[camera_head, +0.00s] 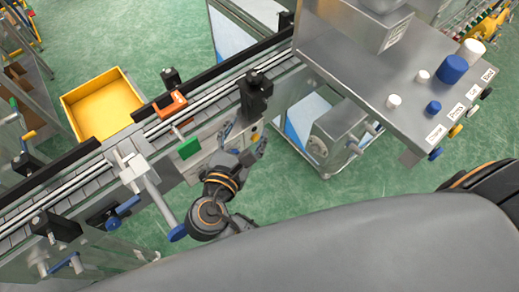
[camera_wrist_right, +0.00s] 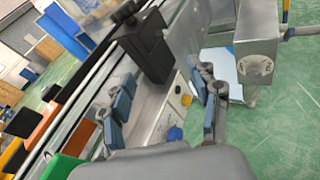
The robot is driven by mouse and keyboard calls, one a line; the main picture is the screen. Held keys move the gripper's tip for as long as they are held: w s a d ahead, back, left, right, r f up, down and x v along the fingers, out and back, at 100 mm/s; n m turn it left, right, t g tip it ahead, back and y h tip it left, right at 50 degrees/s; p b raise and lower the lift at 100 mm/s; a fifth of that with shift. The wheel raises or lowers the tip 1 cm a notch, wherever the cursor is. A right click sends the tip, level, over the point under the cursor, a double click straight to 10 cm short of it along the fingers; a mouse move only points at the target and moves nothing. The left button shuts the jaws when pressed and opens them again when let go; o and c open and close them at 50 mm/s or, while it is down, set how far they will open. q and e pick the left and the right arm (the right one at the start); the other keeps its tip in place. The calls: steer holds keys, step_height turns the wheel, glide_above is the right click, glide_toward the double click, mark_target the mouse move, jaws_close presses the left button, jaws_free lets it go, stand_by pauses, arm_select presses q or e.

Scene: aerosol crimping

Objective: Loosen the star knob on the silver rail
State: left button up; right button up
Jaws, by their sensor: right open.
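The silver conveyor rail (camera_head: 215,88) runs diagonally across the head view. Black clamp blocks with dark knobs stand along it. The nearest one (camera_head: 255,92) is on its near side, and it also shows in the right wrist view (camera_wrist_right: 147,48). I cannot make out a star shape on any knob. My right gripper (camera_head: 244,140) is open and empty, apart from that clamp block and on its near side. In the right wrist view my right gripper (camera_wrist_right: 163,98) has its blue-padded fingers spread in front of a panel with a yellow knob (camera_wrist_right: 186,100). My left gripper is out of view.
An orange block (camera_head: 172,104) and a green block (camera_head: 188,148) sit by the rail. A yellow bin (camera_head: 103,104) is behind it. A silver post with a blue end (camera_head: 177,233) is left of my right arm. A steel machine (camera_head: 400,75) stands at right.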

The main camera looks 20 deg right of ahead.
step_height(320, 180, down, 9)
steer(key=s+d+m+g+y, duration=0.1)
steer(key=d+m+g+y, duration=0.1)
steer(key=m, duration=0.1)
steer(key=shift+d+m+g, duration=0.3)
steer(key=shift+d+m, duration=0.05)
steer(key=shift+m, duration=0.05)
